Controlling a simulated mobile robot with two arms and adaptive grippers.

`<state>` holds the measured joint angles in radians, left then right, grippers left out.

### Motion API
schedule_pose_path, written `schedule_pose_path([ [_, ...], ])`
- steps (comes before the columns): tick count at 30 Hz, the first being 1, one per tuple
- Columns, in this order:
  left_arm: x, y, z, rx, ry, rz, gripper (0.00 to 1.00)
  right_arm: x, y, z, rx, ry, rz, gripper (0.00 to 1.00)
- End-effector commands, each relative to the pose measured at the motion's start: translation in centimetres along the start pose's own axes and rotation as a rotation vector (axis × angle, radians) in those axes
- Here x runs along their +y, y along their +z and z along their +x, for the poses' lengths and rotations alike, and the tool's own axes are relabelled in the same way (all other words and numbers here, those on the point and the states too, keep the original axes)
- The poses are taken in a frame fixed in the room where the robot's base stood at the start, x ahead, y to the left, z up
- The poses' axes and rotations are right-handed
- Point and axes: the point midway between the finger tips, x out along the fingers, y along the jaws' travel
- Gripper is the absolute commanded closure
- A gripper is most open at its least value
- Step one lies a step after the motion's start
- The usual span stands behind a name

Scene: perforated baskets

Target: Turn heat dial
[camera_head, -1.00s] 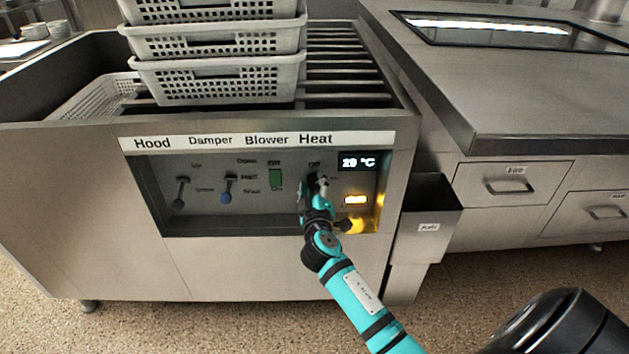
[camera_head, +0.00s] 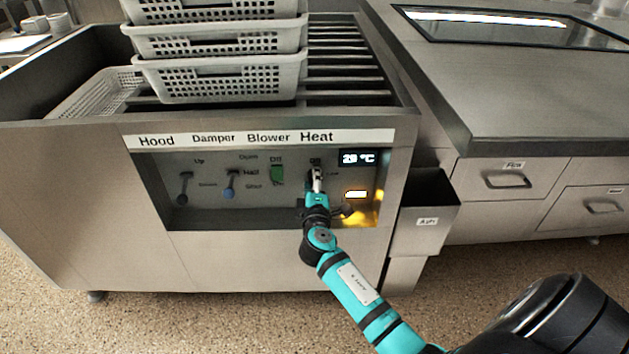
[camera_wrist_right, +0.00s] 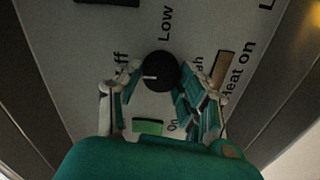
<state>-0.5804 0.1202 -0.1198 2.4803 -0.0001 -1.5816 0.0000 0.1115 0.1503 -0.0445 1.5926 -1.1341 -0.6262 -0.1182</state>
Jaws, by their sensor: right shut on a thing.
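The heat dial (camera_wrist_right: 160,72) is a round black knob with a white mark that points left, towards the "Off" print in the right wrist view. My right gripper (camera_head: 317,180) is at the control panel (camera_head: 207,213), under the "Heat" label. In the right wrist view its two fingers (camera_wrist_right: 162,78) are on either side of the dial, shut on it. In the head view the gripper mostly hides the dial. A small display (camera_head: 357,158) beside it shows a temperature in the twenties °C. My left gripper is not in view.
Hood lever (camera_head: 184,188), damper lever (camera_head: 231,186) and green blower switch (camera_head: 277,175) are left of my gripper. A yellow-lit indicator (camera_head: 356,194) is close on its right. Stacked white baskets (camera_head: 219,80) stand above. An ash bin (camera_head: 424,213) is beside the panel's right edge.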

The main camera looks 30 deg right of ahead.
Motion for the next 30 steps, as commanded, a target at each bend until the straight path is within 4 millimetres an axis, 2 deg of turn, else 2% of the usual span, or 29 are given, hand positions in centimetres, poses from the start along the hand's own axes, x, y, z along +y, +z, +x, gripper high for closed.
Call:
schedule_pose_path([
  [9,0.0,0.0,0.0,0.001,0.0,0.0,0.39,-0.1,0.0,0.0,0.001,-0.002,-0.006,0.94],
  [10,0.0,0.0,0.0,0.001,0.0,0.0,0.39,-0.1,0.0,0.0,0.001,-0.002,-0.005,0.6],
  [15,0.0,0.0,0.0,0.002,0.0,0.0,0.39,-0.1,0.0,0.0,0.001,-0.001,-0.004,0.38],
  [25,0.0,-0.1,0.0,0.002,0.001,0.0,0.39,-0.1,0.0,-0.4,0.001,-0.001,-0.002,0.38],
  [30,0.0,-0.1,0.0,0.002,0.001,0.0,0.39,-0.2,0.0,-2.8,0.002,-0.004,-0.002,0.38],
])
